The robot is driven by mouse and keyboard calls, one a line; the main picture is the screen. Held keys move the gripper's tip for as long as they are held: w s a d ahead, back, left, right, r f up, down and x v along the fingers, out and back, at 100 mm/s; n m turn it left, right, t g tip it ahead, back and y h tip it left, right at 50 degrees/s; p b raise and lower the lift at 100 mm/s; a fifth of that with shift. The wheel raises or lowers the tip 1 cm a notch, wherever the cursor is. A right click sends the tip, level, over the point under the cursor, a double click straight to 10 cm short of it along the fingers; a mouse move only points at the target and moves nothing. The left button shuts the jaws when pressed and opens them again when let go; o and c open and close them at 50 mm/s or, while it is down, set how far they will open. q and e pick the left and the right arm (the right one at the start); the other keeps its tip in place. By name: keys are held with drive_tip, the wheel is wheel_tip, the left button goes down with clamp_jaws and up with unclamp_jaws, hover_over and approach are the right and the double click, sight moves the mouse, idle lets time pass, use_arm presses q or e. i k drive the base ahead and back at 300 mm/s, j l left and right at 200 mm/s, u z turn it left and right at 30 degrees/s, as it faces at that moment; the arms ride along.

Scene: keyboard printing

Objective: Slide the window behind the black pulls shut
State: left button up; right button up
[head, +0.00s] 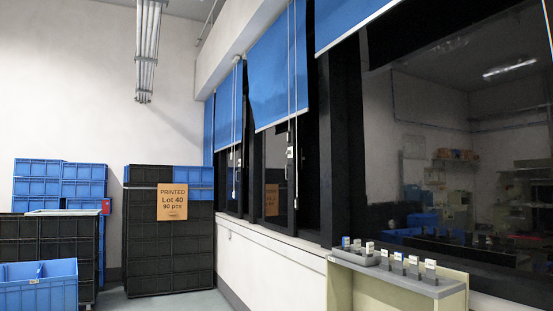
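A row of black-framed windows runs along the right wall. One window (275,158) stands behind hanging blind cords near the middle, partly covered by a blue blind (279,75). Its glass reflects an orange sign. A pull (290,152) with a pale part hangs on the cords in front of it. Another cord (235,150) hangs before the narrower window farther left. At this size I cannot tell the pulls' colour well, nor how far the window panes stand open. Neither of my grippers is in view.
A cream cabinet (345,285) with a grey top, holding a grey tray (357,257) and several small labelled holders, stands below the near window (450,150). Black crates (170,245) with an orange sign (172,202) and blue crates (84,180) stand at left. Some floor (150,302) is clear.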

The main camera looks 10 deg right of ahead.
sight(279, 168)
drive_tip(key=i+u, duration=0.4)
drive_tip(key=i, duration=3.75)
drive_tip(key=i+z, duration=0.1)
drive_tip(key=i, duration=0.9)
drive_tip(key=j, duration=0.05)
